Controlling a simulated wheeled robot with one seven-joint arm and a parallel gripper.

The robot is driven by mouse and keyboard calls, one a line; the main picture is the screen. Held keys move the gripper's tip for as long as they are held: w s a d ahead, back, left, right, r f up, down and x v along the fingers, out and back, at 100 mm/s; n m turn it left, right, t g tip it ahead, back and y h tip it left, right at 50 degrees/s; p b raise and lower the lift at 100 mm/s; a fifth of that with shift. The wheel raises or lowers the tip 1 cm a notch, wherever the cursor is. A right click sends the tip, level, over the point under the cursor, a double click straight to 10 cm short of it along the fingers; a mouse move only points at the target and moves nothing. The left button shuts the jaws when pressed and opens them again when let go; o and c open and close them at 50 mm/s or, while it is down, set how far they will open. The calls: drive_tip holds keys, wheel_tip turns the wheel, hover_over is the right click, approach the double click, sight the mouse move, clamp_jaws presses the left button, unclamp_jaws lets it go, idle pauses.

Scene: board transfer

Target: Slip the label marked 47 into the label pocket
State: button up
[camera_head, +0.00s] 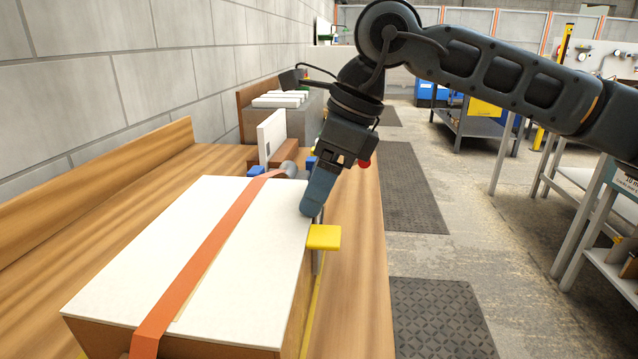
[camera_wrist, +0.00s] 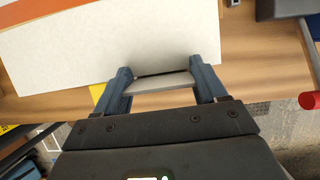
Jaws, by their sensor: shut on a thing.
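My gripper (camera_head: 309,208) points down at the right edge of a white-topped wooden box (camera_head: 250,255). In the wrist view my gripper (camera_wrist: 162,74) has its two blue fingers apart, with a thin pale strip (camera_wrist: 160,86) spanning between them. The strip looks like the label seen edge-on; no number on it shows. A dark slit lies along the box edge just beyond the strip. I cannot tell whether that slit is the label pocket or whether the strip is in it. A yellow tab (camera_head: 323,237) sticks out from the box's right side, close to the fingertips.
An orange strap (camera_head: 205,255) runs over the box. The box stands on a wooden bench (camera_head: 352,290) by a grey block wall. Behind it stand a white upright panel (camera_head: 271,137) and a grey block with white bars (camera_head: 280,100). The floor aisle right of the bench is open.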

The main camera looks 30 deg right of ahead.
drive_tip(key=shift+w+a+r, duration=0.1)
drive_tip(key=shift+r, duration=0.1)
drive_tip(key=shift+f+b, duration=0.25)
drive_tip(key=shift+b, duration=0.05)
idle(0.4)
drive_tip(key=o, duration=1.1)
drive_tip(key=shift+v, duration=3.95)
